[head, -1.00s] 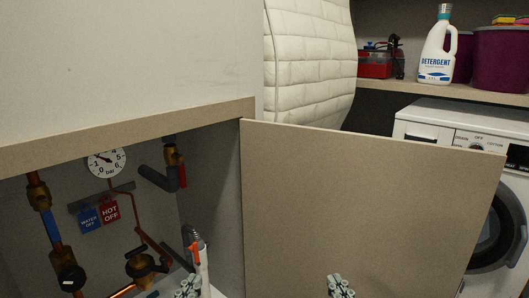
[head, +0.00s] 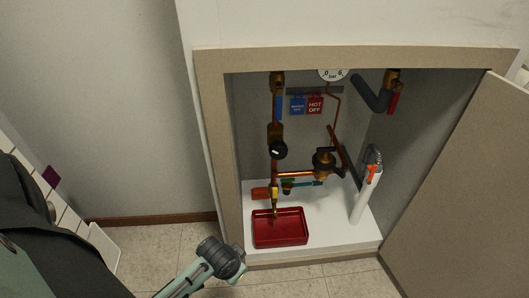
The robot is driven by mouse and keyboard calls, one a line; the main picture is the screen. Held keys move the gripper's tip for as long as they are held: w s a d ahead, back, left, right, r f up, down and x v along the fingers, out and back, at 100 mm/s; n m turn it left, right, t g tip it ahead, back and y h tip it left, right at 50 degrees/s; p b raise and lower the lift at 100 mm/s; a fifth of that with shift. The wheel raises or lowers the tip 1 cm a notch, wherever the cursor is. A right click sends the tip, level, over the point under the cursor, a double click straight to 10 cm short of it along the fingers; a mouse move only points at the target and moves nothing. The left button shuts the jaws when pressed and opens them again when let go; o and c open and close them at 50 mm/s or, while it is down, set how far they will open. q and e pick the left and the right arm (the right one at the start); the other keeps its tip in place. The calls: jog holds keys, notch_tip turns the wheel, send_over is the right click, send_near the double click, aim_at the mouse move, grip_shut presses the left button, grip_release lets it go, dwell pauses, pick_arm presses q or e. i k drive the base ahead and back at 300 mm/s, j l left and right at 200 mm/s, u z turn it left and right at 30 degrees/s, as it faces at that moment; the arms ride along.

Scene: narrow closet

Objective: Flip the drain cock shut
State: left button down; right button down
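My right gripper is out of view.
A brass valve with a black handle (head: 324,162) and a teal lever (head: 306,184) are near the cock. A white tube (head: 364,198) leans at the right. A red-handled valve (head: 394,102) is above. The open door (head: 460,190) bounds the right; tiled floor (head: 150,245) is free at left.

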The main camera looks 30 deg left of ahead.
aim_at(274, 194)
jog(key=u, duration=0.95)
jog(key=k+z, duration=0.1)
jog(key=z, duration=0.15)
